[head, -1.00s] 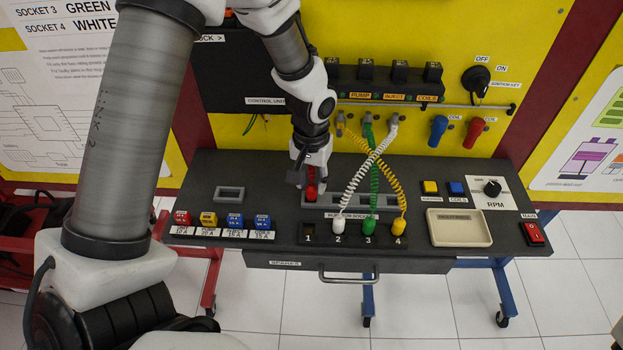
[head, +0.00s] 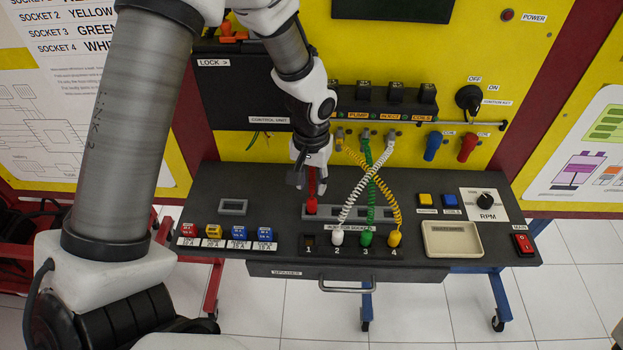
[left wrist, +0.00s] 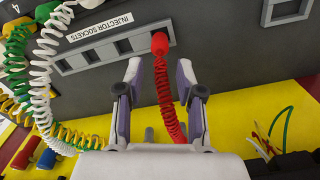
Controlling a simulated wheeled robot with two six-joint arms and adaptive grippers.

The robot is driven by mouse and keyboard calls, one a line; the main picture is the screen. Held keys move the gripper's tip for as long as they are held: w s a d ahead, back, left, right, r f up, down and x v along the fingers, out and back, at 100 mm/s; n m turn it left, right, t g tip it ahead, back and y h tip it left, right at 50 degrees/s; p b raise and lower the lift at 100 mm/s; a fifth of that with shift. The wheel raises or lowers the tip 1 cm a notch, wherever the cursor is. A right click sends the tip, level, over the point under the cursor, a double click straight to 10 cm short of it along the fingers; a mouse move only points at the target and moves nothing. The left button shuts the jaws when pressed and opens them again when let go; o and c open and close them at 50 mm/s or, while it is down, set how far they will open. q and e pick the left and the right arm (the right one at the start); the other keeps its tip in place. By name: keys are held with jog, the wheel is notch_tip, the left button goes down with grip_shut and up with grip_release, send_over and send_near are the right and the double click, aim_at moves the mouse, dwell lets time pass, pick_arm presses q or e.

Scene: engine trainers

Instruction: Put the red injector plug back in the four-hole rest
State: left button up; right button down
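The red injector plug (head: 311,207) stands in the leftmost hole of the grey four-hole rest (head: 350,213) in the head view. In the left wrist view the red plug (left wrist: 160,43) sits at the end hole of the rest (left wrist: 82,60), its coiled red cord running back between my fingers. My left gripper (head: 304,182) is just above and behind the plug. In the left wrist view the left gripper (left wrist: 159,70) is open, a finger on each side of the cord, clear of the plug. How deep the plug sits is hard to tell. My right gripper is out of view.
White (head: 338,238), green (head: 366,238) and yellow (head: 394,238) plugs stand in sockets 2, 3 and 4; socket 1 (head: 310,242) is empty. Their coiled cords cross over the rest. A beige tray (head: 453,254) lies right, coloured fuses (head: 238,232) left.

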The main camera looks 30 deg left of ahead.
pick_arm(q)
jog(key=o, duration=0.5)
notch_tip(320, 180, up, 12)
jog(key=shift+w+f, duration=0.1)
